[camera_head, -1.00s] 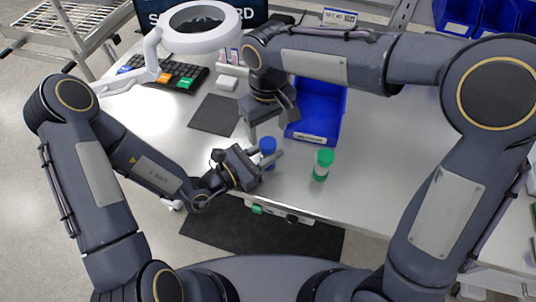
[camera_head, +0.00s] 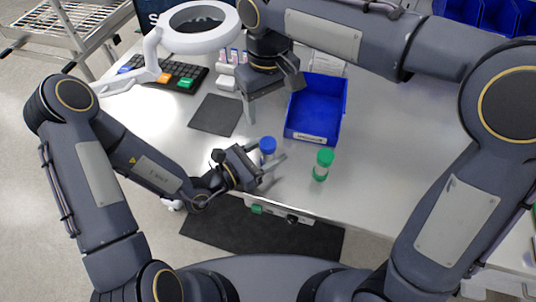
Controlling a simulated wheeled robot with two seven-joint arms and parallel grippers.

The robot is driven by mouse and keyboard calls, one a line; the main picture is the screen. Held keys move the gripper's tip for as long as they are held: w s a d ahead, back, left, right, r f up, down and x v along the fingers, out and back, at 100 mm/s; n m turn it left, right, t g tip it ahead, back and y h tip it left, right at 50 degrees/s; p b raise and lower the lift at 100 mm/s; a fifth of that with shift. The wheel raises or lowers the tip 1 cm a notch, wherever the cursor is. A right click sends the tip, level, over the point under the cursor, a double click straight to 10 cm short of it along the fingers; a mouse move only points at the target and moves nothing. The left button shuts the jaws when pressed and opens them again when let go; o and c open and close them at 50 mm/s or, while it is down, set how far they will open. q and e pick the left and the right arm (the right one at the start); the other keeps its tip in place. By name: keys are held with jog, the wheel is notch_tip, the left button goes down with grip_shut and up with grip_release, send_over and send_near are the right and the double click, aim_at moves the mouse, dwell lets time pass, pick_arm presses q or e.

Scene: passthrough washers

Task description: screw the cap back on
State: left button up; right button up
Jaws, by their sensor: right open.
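A small bottle with a blue cap (camera_head: 267,145) stands upright near the table's front edge; the cap sits on its top. The bottle's lower part is partly hidden by my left gripper (camera_head: 272,162), which reaches in from the left. Its near finger lies in front of the bottle and looks spread away from it; the far finger is mostly hidden. My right gripper (camera_head: 268,103) is open and empty, above and behind the blue cap, apart from it. A second bottle, with a green cap (camera_head: 324,157), stands upright to the right.
A blue bin (camera_head: 316,110) stands behind the bottles. A dark mat (camera_head: 215,115) lies left of it. A keyboard (camera_head: 172,75), small white boxes and a ring magnifier (camera_head: 198,40) are at the back left. The table right of the green-capped bottle is clear.

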pick_arm(q)
jog(key=shift+a, duration=0.1)
jog(key=shift+s+a, duration=0.25)
jog(key=shift+a, duration=0.05)
jog(key=b+v, duration=0.1)
jog(key=v, duration=0.5)
jog(key=shift+s+a+b, duration=0.1)
jog(key=shift+a+b, duration=0.05)
jog(key=shift+b, duration=0.2)
jog(key=shift+s+a, duration=0.2)
